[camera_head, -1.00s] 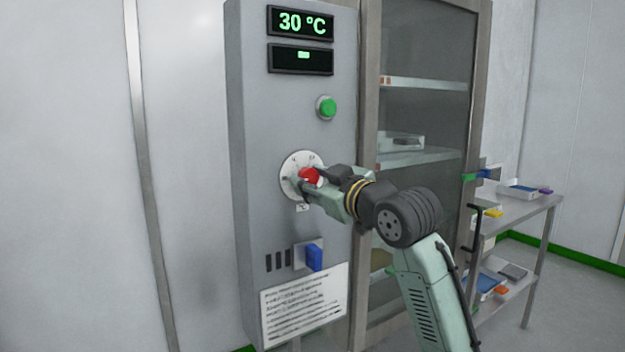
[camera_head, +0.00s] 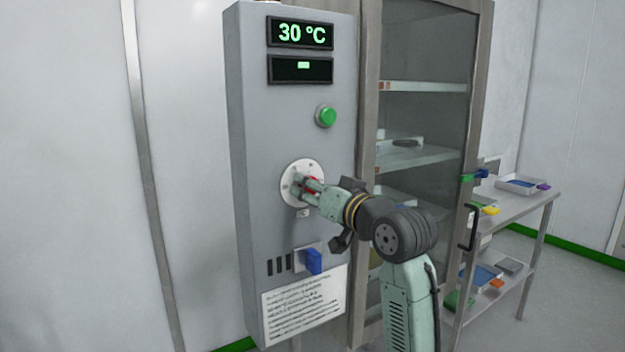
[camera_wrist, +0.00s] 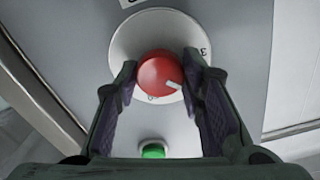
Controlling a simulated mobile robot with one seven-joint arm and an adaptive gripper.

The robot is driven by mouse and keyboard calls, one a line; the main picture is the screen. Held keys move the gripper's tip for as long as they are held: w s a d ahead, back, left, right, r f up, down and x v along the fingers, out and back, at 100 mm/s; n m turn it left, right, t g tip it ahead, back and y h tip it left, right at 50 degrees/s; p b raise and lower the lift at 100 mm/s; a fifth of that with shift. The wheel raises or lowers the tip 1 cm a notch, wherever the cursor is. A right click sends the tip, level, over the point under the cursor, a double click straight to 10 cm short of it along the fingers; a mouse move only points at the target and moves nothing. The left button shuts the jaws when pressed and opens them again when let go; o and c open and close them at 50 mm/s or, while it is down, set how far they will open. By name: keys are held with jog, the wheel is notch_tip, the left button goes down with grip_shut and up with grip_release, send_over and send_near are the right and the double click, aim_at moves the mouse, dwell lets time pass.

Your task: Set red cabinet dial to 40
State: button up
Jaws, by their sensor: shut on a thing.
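The red dial (camera_wrist: 160,75) sits on a round white scale plate (camera_head: 290,180) on the front of the grey cabinet (camera_head: 255,120). In the wrist view it lies between the fingers of my gripper (camera_wrist: 160,88), which is shut on it. Its white pointer mark points toward the lower right in that view. Most scale figures are hidden or too small to read. In the head view my gripper (camera_head: 308,187) covers most of the dial, leaving a little red showing. The cabinet's upper display (camera_head: 301,33) reads 30 °C.
A green button (camera_head: 326,116) is above the dial and a blue switch (camera_head: 313,261) below it. A glass-door cabinet (camera_head: 425,120) stands just to the right. A steel cart (camera_head: 530,215) with trays stands farther right.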

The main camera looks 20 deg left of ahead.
jog(key=shift+r+m+p, duration=0.1)
jog(key=shift+m+p, duration=0.65)
jog(key=shift+m, duration=0.55)
jog(key=o, duration=1.1)
jog(key=shift+o, duration=0.2)
jog(key=shift+d, duration=0.1)
jog(key=v, duration=1.2)
